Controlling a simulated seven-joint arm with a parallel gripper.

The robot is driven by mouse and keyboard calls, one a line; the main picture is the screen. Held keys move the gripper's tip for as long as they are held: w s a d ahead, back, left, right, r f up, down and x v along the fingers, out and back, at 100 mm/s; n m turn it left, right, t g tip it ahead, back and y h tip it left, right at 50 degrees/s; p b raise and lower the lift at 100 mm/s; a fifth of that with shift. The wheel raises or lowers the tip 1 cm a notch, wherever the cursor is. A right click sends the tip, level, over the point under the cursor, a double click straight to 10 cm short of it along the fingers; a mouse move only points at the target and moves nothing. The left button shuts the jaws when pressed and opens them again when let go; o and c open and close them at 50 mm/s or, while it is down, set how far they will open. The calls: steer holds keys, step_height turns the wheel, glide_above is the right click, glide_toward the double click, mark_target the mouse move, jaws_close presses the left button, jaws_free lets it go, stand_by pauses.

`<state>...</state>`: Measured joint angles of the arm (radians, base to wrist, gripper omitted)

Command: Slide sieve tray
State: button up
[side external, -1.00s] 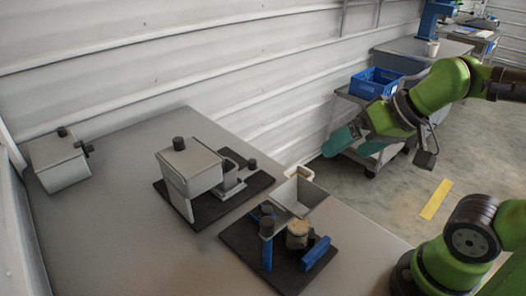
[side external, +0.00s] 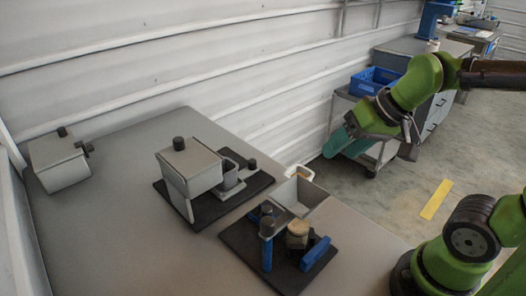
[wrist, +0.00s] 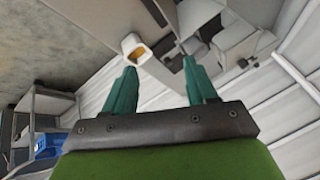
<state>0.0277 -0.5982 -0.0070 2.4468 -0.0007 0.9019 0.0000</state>
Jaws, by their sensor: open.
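A grey open-topped tray (side external: 300,193) sits over the back edge of the near black base plate (side external: 238,238) in the side view. It looks like the sieve tray, but no mesh can be made out. A small cream square container (side external: 299,173) is at its back side; in the wrist view this container (wrist: 136,48) has something amber inside. My gripper (side external: 336,146) has teal fingers and is open and empty, up and to the right of the tray in the side view, clear of it. In the wrist view my gripper (wrist: 160,68) points towards the bench items.
Blue posts and a blue block (side external: 315,253) stand around a tan-topped round part (side external: 298,232) on the near plate. A grey hopper box (side external: 189,165) stands on a second plate, another box (side external: 60,163) at far left. A trolley holds a blue crate (side external: 374,81).

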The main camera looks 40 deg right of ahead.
mark_target(252, 160)
steer(key=w+d+f+m+g+y, duration=0.1)
steer(key=w+d+f+m+g, duration=0.15)
steer(key=w+m, duration=0.45)
steer(key=w+d+f+m+g+y, duration=0.1)
steer(key=w+d+m, duration=0.25)
steer(key=w, duration=0.85)
steer(key=w+d+f+m+g+y, duration=0.1)
steer(key=w+d+m+g, duration=0.1)
steer(key=w+m, duration=0.5)
steer(key=shift+n, duration=0.85)
steer(key=w+x, duration=0.1)
steer(key=x, duration=1)
steer(key=w+x, duration=0.1)
steer(key=x, duration=0.4)
steer(key=shift+w+d+f, duration=0.2)
steer(key=shift+w, duration=0.15)
jaws_close()
